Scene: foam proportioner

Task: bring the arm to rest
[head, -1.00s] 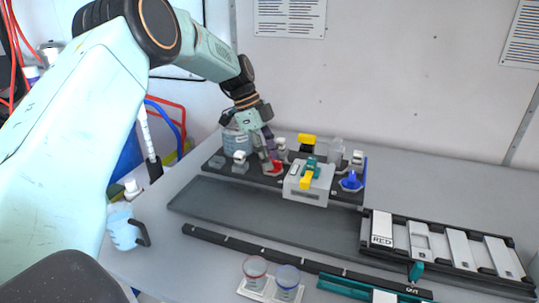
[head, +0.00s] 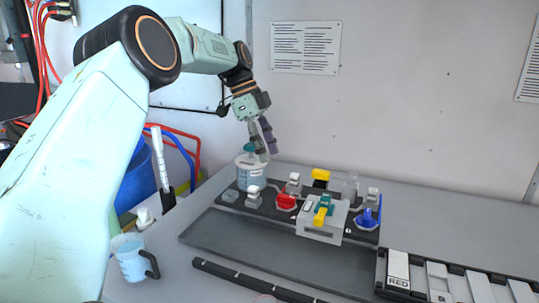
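My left arm comes in from the left and reaches over the back of the bench. My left gripper (head: 266,152) points down, with its two fingers slightly apart and nothing seen between them. It is raised above the back left of the black manifold board (head: 262,206), in line with the clear labelled jar (head: 250,178). I cannot tell its exact distance from the jar. The red valve handle (head: 286,202) is below and right of the fingertips, clear of them. My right gripper is out of view.
A grey block with a yellow lever (head: 320,216) and a blue knob (head: 368,217) are on the board's right. A rack with a RED slide (head: 398,268) is front right. A handled jug (head: 131,260) is front left. The air right of the gripper is free.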

